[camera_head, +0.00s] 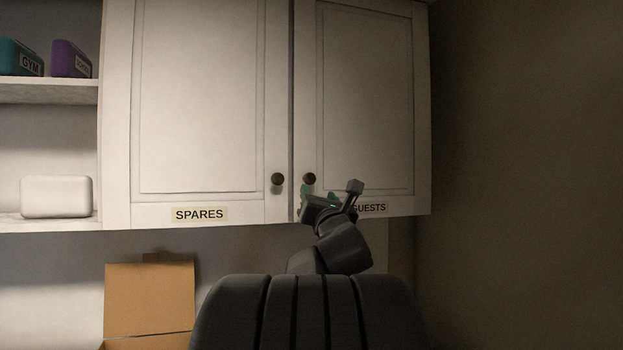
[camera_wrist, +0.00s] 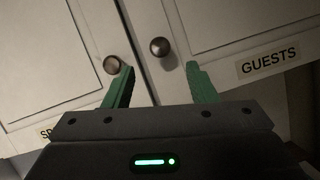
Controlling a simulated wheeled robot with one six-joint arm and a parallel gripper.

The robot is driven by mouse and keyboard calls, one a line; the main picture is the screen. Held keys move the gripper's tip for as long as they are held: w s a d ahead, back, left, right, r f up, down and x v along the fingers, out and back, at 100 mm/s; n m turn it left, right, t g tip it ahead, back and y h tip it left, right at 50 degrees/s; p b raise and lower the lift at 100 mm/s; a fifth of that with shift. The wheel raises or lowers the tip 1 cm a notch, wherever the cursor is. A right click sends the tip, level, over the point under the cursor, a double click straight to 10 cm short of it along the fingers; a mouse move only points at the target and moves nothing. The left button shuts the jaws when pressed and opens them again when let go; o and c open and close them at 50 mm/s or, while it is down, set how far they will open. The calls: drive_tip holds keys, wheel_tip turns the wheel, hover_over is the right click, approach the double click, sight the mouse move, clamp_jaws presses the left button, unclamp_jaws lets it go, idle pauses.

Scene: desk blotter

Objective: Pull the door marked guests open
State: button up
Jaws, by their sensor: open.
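The guests door (camera_head: 368,100) is the right-hand door of a white wall cupboard and looks shut. Its label GUESTS (camera_wrist: 268,62) is partly hidden behind my arm in the head view. Its dark round knob (camera_head: 309,179) is at the door's lower left corner. It also shows in the wrist view as a knob (camera_wrist: 160,46), beyond and between my two green fingertips. My gripper (camera_wrist: 160,80) is open and empty, just below the knob and apart from it. In the head view my gripper (camera_head: 320,194) is partly hidden by its own wrist.
The spares door (camera_head: 205,100), with its own knob (camera_head: 277,179) close by on the left, looks shut. Open shelves at the left hold several boxes, such as a white one (camera_head: 56,197). A cardboard box (camera_head: 150,298) stands below. Bare wall lies to the right.

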sight(310, 179)
drive_tip(key=p+x, duration=0.2)
drive_tip(key=x, duration=0.7)
drive_tip(key=shift+w+p, duration=0.25)
drive_tip(key=shift+p, duration=0.1)
clamp_jaws()
